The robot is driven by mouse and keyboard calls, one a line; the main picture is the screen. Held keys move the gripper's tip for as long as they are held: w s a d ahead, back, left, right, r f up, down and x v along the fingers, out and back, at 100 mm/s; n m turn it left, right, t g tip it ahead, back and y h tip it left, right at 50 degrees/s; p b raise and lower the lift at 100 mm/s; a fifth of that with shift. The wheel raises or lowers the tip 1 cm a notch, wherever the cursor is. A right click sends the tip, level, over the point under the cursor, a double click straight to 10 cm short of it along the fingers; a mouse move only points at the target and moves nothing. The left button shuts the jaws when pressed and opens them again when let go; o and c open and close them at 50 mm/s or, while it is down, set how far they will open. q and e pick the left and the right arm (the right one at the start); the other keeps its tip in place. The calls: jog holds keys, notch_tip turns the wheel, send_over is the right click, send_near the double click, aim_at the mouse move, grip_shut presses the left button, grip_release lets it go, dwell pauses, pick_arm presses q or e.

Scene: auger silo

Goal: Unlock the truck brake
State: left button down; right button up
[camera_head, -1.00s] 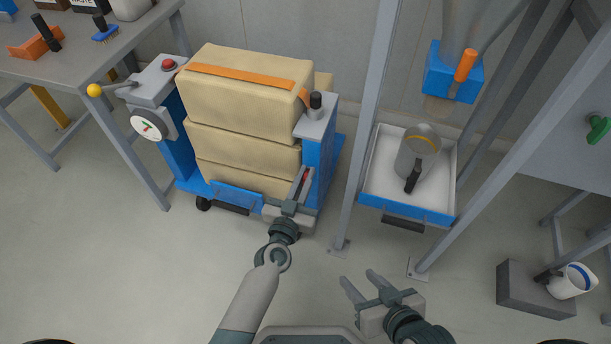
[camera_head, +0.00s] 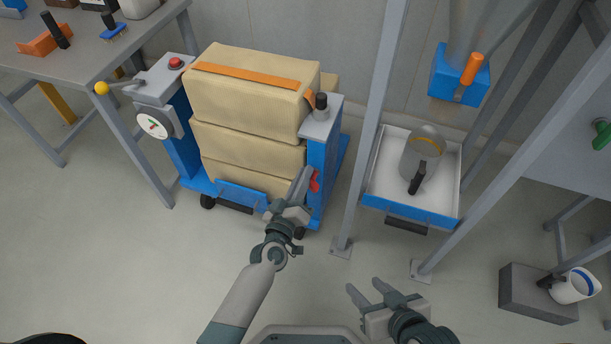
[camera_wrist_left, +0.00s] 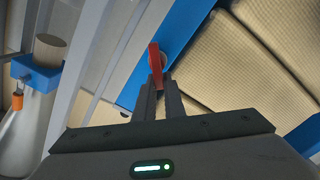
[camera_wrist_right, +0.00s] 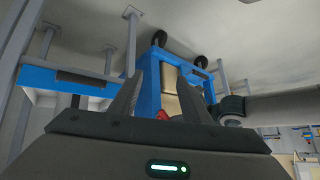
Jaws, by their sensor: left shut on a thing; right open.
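The blue truck (camera_head: 318,165) carries several stacked tan sacks (camera_head: 250,95) and stands left of the grey frame. Its brake is a small red lever (camera_head: 315,182) on the right blue post, also seen in the left wrist view (camera_wrist_left: 154,58). My left gripper (camera_head: 304,182) is at this post, its jaws nearly together on the lever's near end. In the left wrist view, the fingertips (camera_wrist_left: 160,88) meet the lower end of the lever, which points up past them. My right gripper (camera_head: 366,287) is open and empty above the floor at the front; its spread fingers show in the right wrist view (camera_wrist_right: 160,85).
A grey workbench (camera_head: 95,55) is at the left. A blue-edged tray (camera_head: 450,215) with a metal scoop (camera_head: 422,155) sits between the frame posts, right of the truck. A grey block (camera_head: 535,295) and a white jug (camera_head: 575,287) are at the lower right. The front floor is clear.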

pick_arm(q)
jog(key=shift+a+f+n, duration=0.1)
jog(key=shift+f+n, duration=0.05)
jog(key=shift+n, duration=0.35)
jog(key=shift+a+f+n, duration=0.1)
jog(key=shift+n, duration=0.3)
jog(key=shift+w+a+f+n+b, duration=0.1)
jog(key=shift+n+b, duration=0.1)
jog(key=shift+n, duration=0.3)
jog(key=shift+f+n+b, duration=0.1)
jog(key=shift+n+b, duration=0.05)
jog(key=shift+n, duration=0.35)
jog(key=shift+a+f+n+b, duration=0.1)
jog(key=shift+f+n+b, duration=0.15)
jog(key=shift+n, duration=0.75)
jog(key=shift+a+f+n+b, duration=0.1)
jog(key=shift+f+n+b, duration=0.2)
jog(key=shift+n, duration=0.7)
jog(key=shift+f+n+b, duration=0.1)
jog(key=shift+n+b, duration=0.25)
jog(key=shift+n, duration=0.65)
pick_arm(e)
jog(key=w+a+r+t+y, duration=0.1)
jog(key=w+a+r+t, duration=0.2)
jog(key=w+r+t, duration=0.2)
jog(key=shift+w+a+r+y, duration=0.15)
jog(key=shift+a+r+y, duration=0.2)
jog(key=shift+r, duration=0.65)
